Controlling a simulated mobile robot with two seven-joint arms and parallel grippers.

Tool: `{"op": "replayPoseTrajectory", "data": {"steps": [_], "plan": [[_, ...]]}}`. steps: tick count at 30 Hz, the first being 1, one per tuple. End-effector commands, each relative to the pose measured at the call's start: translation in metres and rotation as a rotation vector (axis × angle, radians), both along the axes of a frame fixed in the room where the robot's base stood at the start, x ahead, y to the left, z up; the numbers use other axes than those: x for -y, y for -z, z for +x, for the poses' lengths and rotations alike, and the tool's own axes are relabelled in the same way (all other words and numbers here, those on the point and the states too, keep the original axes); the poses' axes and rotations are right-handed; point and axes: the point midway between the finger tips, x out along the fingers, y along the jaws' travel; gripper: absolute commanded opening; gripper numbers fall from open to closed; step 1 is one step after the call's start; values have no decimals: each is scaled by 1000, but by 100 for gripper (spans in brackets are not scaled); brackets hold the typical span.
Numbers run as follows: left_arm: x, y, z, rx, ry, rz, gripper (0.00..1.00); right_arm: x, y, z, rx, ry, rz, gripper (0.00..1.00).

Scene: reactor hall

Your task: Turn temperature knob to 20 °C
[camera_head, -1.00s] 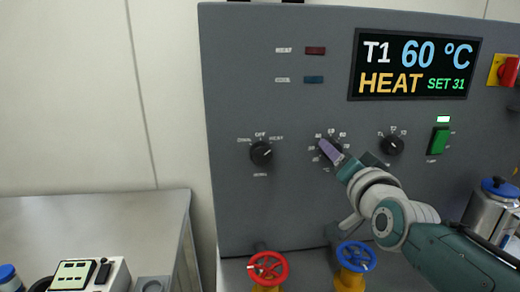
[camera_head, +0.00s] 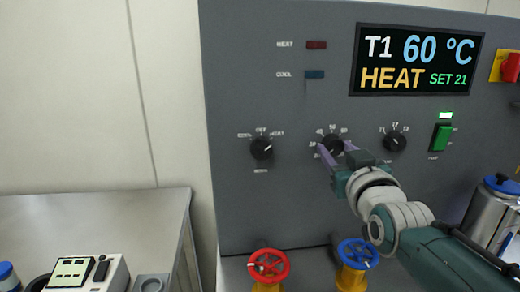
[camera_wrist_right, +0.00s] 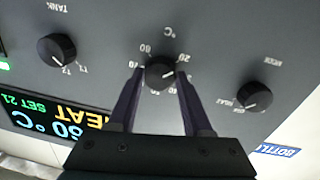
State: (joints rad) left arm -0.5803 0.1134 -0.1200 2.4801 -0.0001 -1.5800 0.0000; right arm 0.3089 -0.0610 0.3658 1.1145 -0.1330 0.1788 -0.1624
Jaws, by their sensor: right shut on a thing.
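The black temperature knob (camera_head: 333,145) sits on the grey panel, ringed by white numbers. It also shows in the right wrist view (camera_wrist_right: 159,72), with its white pointer mark towards the 20 side of the scale. My right gripper (camera_head: 336,151) has its two purple fingers on either side of the knob and is shut on it. The display (camera_head: 415,64) reads T1 60 °C, HEAT, SET 21. My left gripper is not in view.
A mode knob (camera_head: 261,148) is to the left, a tank knob (camera_head: 395,140) to the right. A lit green switch (camera_head: 441,138) and a red switch (camera_head: 511,68) are further right. Red (camera_head: 268,265) and blue (camera_head: 357,254) valve wheels are below.

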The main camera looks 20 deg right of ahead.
Motion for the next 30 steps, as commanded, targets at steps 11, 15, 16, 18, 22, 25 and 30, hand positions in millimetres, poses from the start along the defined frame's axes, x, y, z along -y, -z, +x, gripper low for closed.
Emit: {"op": "replayPoseTrajectory", "data": {"steps": [11,15,16,18,22,25,30], "plan": [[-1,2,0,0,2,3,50,0,0,0,-17,1,-78,0],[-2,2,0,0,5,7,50,0,0,0,-19,1,-82,0],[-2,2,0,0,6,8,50,0,0,0,-19,1,-82,0],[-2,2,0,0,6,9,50,0,0,0,-19,1,-82,0],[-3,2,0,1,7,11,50,0,0,0,-19,1,-82,0],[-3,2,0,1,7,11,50,0,0,0,-19,1,-82,61],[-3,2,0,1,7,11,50,0,0,0,-19,0,-81,80]]}}
